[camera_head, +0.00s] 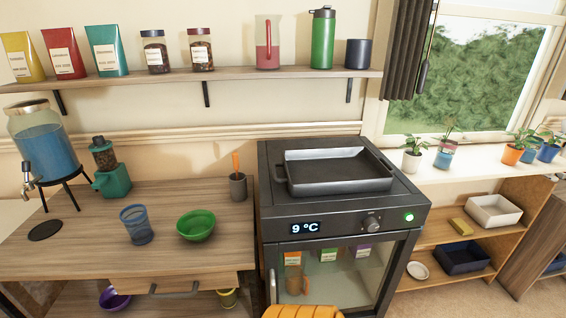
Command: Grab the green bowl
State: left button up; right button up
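The green bowl (196,225) sits upright on the wooden counter (85,235), left of the dark appliance. It looks empty. A blue mesh-like cup (137,224) stands close to its left, apart from it. Neither of my grippers is in view, and nothing touches the bowl.
A dark grey cup with an orange-handled tool (238,187) stands behind right of the bowl. A green grinder (112,179) and a blue drink dispenser (42,145) stand at back left. A black tray (338,170) rests on the appliance (345,215). An orange ribbed object (302,312) is cut off below.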

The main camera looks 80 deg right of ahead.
aim_at(196, 225)
jog(key=z, duration=1.7)
